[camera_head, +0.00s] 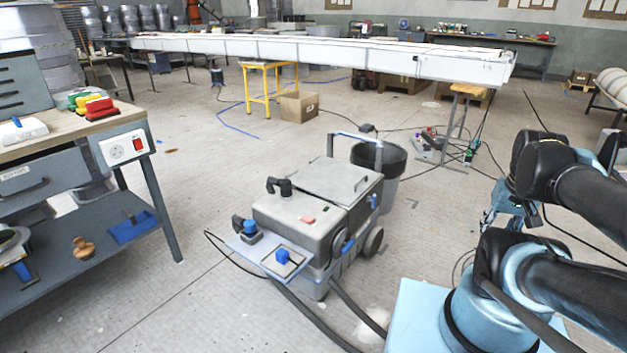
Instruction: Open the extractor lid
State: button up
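The lid lies flat and looks shut. My gripper (490,220) hangs at the right, partly hidden behind my arm, well apart from the extractor. Its fingers are too small and covered to show whether they are open or shut.
A dark bin (393,178) stands just behind the extractor, beside its push bar. Black hoses (315,318) run along the floor in front. A workbench (60,150) stands at the left. A cardboard box (298,107) sits farther back. Floor left of the extractor is mostly clear.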

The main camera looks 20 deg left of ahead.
aim_at(340, 182)
jog(key=u, duration=1.05)
jog(key=k, duration=0.65)
jog(key=u, duration=0.2)
jog(key=i, duration=1.25)
jog(key=z, duration=0.5)
